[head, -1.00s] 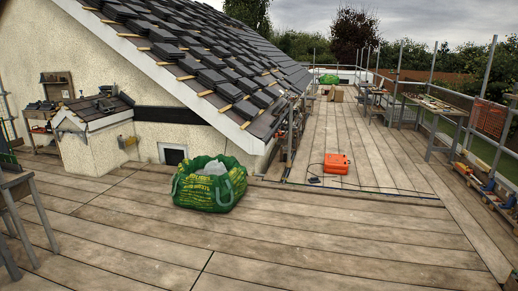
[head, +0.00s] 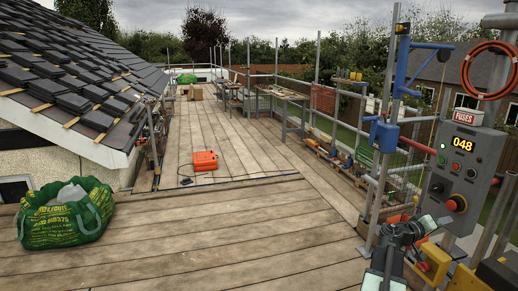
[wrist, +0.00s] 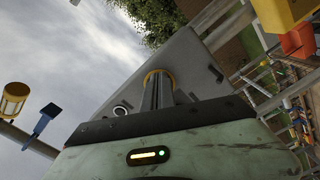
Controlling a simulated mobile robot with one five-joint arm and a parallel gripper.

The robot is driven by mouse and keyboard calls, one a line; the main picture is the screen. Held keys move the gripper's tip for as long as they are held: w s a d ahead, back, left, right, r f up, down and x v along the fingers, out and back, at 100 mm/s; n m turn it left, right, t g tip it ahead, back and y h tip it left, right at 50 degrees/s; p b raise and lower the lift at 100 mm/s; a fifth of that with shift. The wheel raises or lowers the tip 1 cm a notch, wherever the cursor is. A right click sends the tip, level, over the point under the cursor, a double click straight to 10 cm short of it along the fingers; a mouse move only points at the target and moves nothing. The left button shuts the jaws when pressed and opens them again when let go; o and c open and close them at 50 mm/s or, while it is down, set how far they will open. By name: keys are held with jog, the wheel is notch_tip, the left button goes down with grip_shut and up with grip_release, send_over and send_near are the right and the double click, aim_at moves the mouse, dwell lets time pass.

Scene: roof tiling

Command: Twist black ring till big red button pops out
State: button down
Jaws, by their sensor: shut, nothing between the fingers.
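A grey control box (head: 478,165) stands at the right in the head view. A big red button (head: 457,203) sits low on its front, with dark and yellow edging; I cannot make out the black ring clearly at this size. My gripper (head: 441,221) is just below and left of the button. In the wrist view my gripper's narrow fingers (wrist: 157,92) are shut and empty, pointing at the box face (wrist: 187,62). A yellow collar (wrist: 151,75) shows behind the fingertips, which hide its middle. I cannot tell whether they touch.
A black knob (head: 437,187) and small buttons share the panel under a lit display (head: 463,143). A yellow box (head: 435,262) and scaffold poles stand close to my arm. A green bag (head: 65,212) and an orange case (head: 204,160) lie on the deck, with open boards between.

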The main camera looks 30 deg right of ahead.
aim_at(466, 210)
jog(key=s+d, duration=0.1)
jog(key=d, duration=0.1)
jog(key=d+r+p, duration=0.1)
jog(key=s+d+r+p, duration=0.1)
jog(key=d, duration=0.1)
jog(key=shift+s+d+r, duration=0.2)
jog(key=shift+s+d, duration=0.15)
dwell(0.5)
jog(key=shift+w+r, duration=0.1)
jog(key=shift+w, duration=0.4)
dwell(0.6)
